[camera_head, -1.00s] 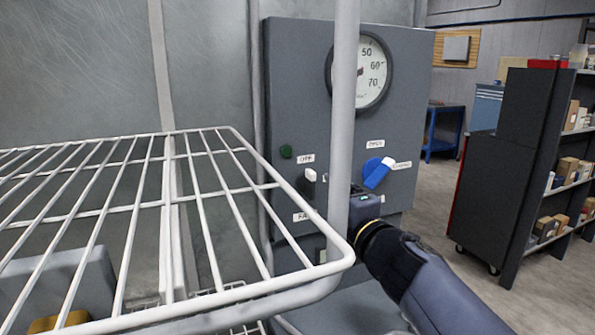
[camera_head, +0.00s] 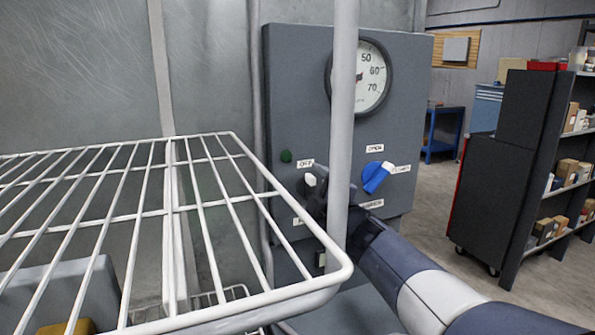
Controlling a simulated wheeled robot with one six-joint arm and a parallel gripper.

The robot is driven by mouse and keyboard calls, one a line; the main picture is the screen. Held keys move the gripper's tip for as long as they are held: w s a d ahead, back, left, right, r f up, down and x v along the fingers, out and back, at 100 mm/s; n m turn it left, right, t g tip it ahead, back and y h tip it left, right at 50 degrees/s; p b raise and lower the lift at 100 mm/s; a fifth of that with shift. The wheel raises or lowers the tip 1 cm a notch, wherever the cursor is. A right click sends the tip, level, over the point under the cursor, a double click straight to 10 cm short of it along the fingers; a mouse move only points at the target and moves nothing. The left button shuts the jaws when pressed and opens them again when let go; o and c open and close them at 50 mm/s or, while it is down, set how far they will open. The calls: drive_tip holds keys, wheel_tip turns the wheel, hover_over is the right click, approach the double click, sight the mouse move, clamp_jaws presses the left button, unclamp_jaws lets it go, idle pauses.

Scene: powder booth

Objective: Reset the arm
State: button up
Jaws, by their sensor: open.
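My arm reaches in from the lower right. My gripper (camera_head: 318,198) is at the front of the grey control panel (camera_head: 300,100), partly hidden behind the upright white post. Its dark fingers are close to the small white switch (camera_head: 310,180) under the "OFF" label; I cannot tell whether they touch it. The jaws are open, and I see nothing held in them. A blue knob with a white end (camera_head: 375,177) sits to the right on the panel, clear of my gripper. A round gauge (camera_head: 369,75) is above it, and a small green button (camera_head: 285,156) is at the left.
A white wire rack (camera_head: 230,185) fills the lower left, its corner in front of the panel. The white post (camera_head: 343,80) stands between the camera and the panel. A dark shelf unit with boxes (camera_head: 520,150) is at the right. Open floor (camera_head: 430,200) lies between.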

drive_tip(key=m+p, duration=0.1)
drive_tip(key=m, duration=0.1)
drive_tip(key=shift+r+m+p, duration=0.2)
drive_tip(key=shift+m+p, duration=0.15)
drive_tip(key=shift+m, duration=0.05)
drive_tip(key=m+p, duration=0.3)
drive_tip(key=m, duration=0.1)
drive_tip(key=m+p, duration=0.3)
drive_tip(key=p, duration=0.1)
drive_tip(key=shift+d, duration=0.1)
drive_tip(key=m+p, duration=0.4)
drive_tip(key=shift+w+f+p, duration=0.1)
drive_tip(key=shift+p, duration=0.3)
drive_tip(key=shift+s+d+f+m, duration=0.1)
drive_tip(key=shift+s+f+m, duration=0.15)
drive_tip(key=shift+m, duration=0.15)
drive_tip(key=shift+s+d, duration=0.15)
drive_tip(key=shift+s, duration=0.2)
